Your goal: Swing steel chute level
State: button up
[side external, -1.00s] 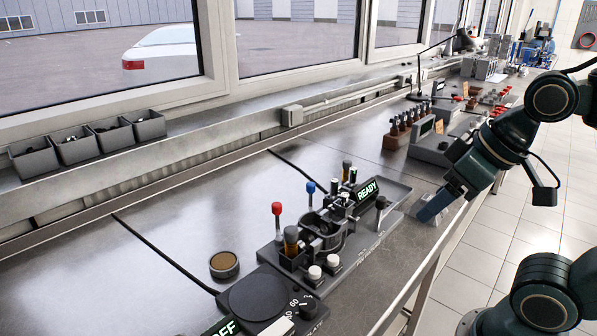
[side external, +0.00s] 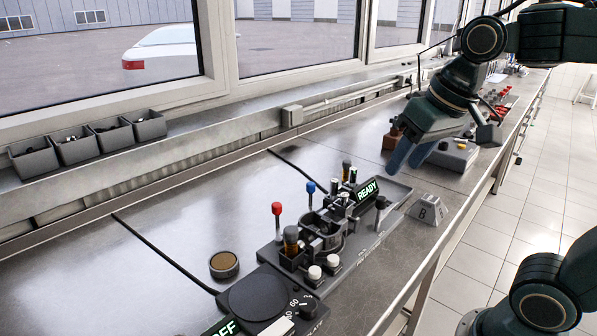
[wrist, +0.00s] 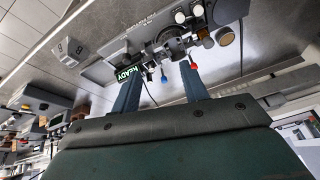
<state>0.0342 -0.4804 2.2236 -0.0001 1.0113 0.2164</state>
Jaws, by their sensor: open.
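The fixture (side external: 352,250) stands on the bench with a lit READY display (side external: 367,190), a red-knobbed lever (side external: 277,209) and a blue-knobbed lever (side external: 310,188). A round metal housing (side external: 323,232) sits in its middle. I cannot clearly pick out the steel chute or its tilt among these small parts. My gripper (side external: 405,164) is open and empty above the bench, just beyond the fixture's far right end. In the wrist view my gripper (wrist: 162,66) has its fingers apart, with the READY display (wrist: 127,72) and blue knob (wrist: 164,79) seen near and between them.
A grey block marked B (side external: 428,209) stands right of the fixture near the bench edge. A dark dial unit (side external: 262,296) and a round brown-topped can (side external: 224,265) lie at the near side. Grey bins (side external: 75,148) line the sill.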

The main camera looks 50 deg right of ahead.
jog(key=w+d+r+m+g, duration=0.1)
jog(key=w+r+m, duration=0.15)
jog(key=w, duration=0.55)
jog(key=m+g, duration=0.3)
jog(key=m, duration=0.5)
send_over(311, 183)
notch_tip(311, 183, down, 7)
jog(key=shift+r, duration=0.2)
notch_tip(311, 183, down, 14)
jog(key=shift+r, duration=0.1)
grip_shut()
